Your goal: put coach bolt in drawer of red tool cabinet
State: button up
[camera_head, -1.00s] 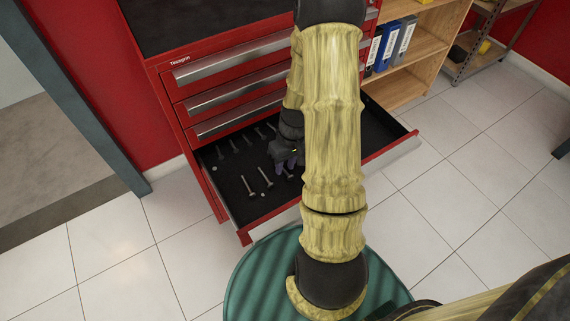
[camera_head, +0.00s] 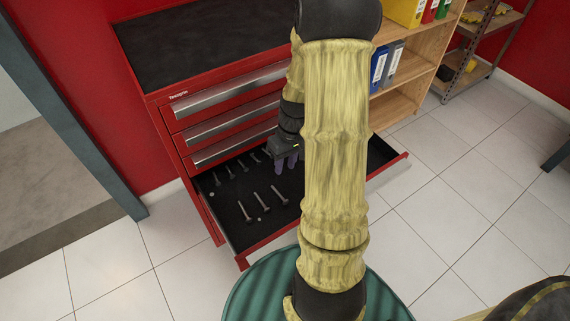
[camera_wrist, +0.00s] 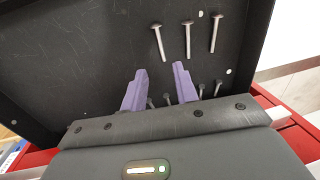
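The red tool cabinet (camera_head: 165,112) has its lowest visible drawer (camera_head: 270,240) pulled out. Several metal bolts lie on its black floor; I cannot tell which is the coach bolt. The nearer row has three, a left bolt (camera_head: 245,213), a middle bolt (camera_head: 262,201) and a right bolt (camera_head: 279,195). Three bolts also show apart from my fingers in the wrist view, one of them in the middle (camera_wrist: 187,40). My gripper (camera_head: 286,164) is over the drawer. In the wrist view its purple fingers (camera_wrist: 158,78) are spread with nothing between them. My arm hides the drawer's right part.
A farther row of bolts (camera_head: 230,172) lies toward the back of the drawer. Upper drawers (camera_head: 225,125) are closed above it. A wooden shelf (camera_head: 405,98) with binders stands at the right. A green ribbed surface (camera_head: 262,285) is in front. Tiled floor (camera_head: 440,190) is open at the right.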

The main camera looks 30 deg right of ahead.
dwell(0.3)
jog(key=s+a+r+t+h, duration=0.1)
jog(key=s+a+r, duration=0.2)
jog(key=a, duration=0.3)
jog(key=s+a+r+t, duration=0.1)
jog(key=s+a+r, duration=0.2)
jog(key=a+r, duration=0.3)
jog(key=shift+s+a+r+m+t+h, duration=0.15)
jog(key=shift+a+r+m+t+h, duration=0.2)
jog(key=shift+a, duration=0.45)
